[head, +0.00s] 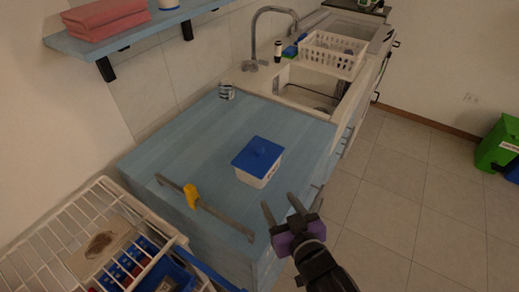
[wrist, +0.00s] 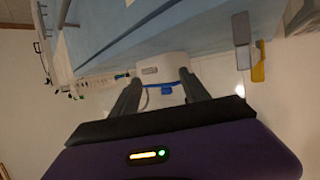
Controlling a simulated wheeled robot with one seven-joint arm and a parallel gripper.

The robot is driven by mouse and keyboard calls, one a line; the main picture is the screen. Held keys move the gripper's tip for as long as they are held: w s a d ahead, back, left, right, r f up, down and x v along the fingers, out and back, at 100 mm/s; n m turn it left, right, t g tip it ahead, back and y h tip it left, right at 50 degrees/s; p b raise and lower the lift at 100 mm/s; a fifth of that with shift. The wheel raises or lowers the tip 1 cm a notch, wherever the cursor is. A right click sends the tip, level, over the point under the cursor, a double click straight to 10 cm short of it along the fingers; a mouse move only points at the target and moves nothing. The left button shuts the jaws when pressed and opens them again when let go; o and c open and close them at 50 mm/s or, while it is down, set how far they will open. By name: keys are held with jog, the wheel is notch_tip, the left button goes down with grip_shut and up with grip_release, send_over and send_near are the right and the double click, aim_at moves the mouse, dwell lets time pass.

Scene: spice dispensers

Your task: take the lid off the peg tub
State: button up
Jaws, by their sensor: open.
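The peg tub (head: 256,176) is a small white tub standing on the blue countertop, with a blue lid (head: 257,154) on it. In the wrist view, which looks upside down, the white tub (wrist: 162,66) and the blue lid (wrist: 155,88) show beyond and between my two open fingers. The fingers partly hide the tub's sides there.
A grey rail with a yellow clip (head: 192,196) runs along the counter's near left. A white wire rack (head: 62,240) with boxes stands at lower left. A small striped cup (head: 226,91), the sink (head: 308,92) and a white basket (head: 333,55) are farther back. Counter around the tub is clear.

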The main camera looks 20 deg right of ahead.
jog(key=m+h+p, duration=0.1)
jog(key=m+p, duration=0.1)
send_near(260, 152)
jog(key=x, duration=0.3)
jog(key=shift+w+a+r, duration=0.1)
jog(key=shift+w+a, duration=0.15)
jog(key=shift+w, duration=0.55)
jog(key=shift+x, duration=0.8)
jog(key=shift+d+f+p+x, duration=0.15)
jog(key=shift+p+x, duration=0.2)
jog(key=shift+x, duration=1.05)
jog(key=shift+d+f+p+x, duration=0.1)
jog(key=shift+d+p+x, duration=0.2)
jog(key=shift+x, duration=1.1)
jog(key=shift+s+a, duration=0.1)
jog(key=shift+s, duration=0.05)
grip_shut()
